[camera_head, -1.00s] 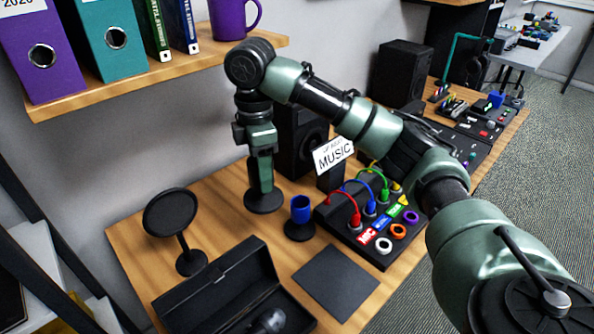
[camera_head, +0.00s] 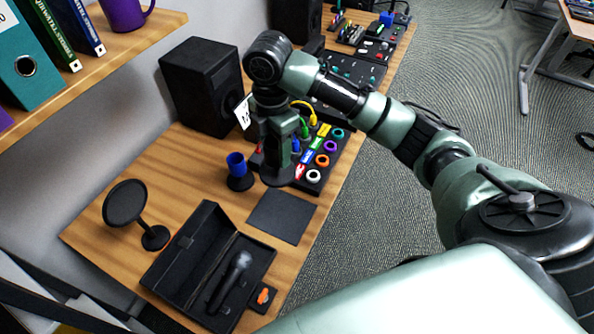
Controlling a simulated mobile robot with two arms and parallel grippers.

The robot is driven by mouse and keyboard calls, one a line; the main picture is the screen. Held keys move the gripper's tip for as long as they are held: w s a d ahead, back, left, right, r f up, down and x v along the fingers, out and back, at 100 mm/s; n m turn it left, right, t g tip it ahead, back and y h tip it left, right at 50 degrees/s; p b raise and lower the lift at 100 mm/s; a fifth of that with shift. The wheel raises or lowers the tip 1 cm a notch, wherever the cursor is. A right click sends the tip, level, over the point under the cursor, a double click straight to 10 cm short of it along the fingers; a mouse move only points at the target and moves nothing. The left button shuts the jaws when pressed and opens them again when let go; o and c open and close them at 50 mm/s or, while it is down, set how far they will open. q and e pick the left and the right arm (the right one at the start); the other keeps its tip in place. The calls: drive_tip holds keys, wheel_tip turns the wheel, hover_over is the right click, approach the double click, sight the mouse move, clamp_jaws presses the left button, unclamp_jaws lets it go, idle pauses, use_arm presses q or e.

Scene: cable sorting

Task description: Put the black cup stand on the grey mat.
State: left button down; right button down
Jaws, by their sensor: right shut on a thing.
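My right gripper (camera_head: 281,158) points down over the desk and is shut on the black cup stand (camera_head: 277,177). Only the round base of the stand shows clearly below the fingers; the fingers hide its upper part. The stand is just beyond the far edge of the grey mat (camera_head: 282,217), in front of the cable board. I cannot tell how high it is above the desk. The mat lies flat, dark and bare. My left gripper is not in view.
A blue cup (camera_head: 237,165) on a dark base stands just left of the held stand. The cable board (camera_head: 313,165) with coloured plugs is behind and right. An open microphone case (camera_head: 205,262) lies near the mat. A round black pop filter (camera_head: 126,203) stands left.

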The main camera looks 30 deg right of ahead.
sight(279, 172)
drive_tip(key=shift+d+f+p, duration=0.2)
drive_tip(key=shift+f+p, duration=0.9)
drive_tip(key=shift+f, duration=8.9)
drive_tip(key=c, duration=0.6)
unclamp_jaws()
drive_tip(key=shift+s, duration=0.1)
drive_tip(key=shift+c, duration=0.2)
wheel_tip(279, 172, up, 12)
drive_tip(key=shift+r+b, duration=0.1)
drive_tip(key=shift+b, duration=0.5)
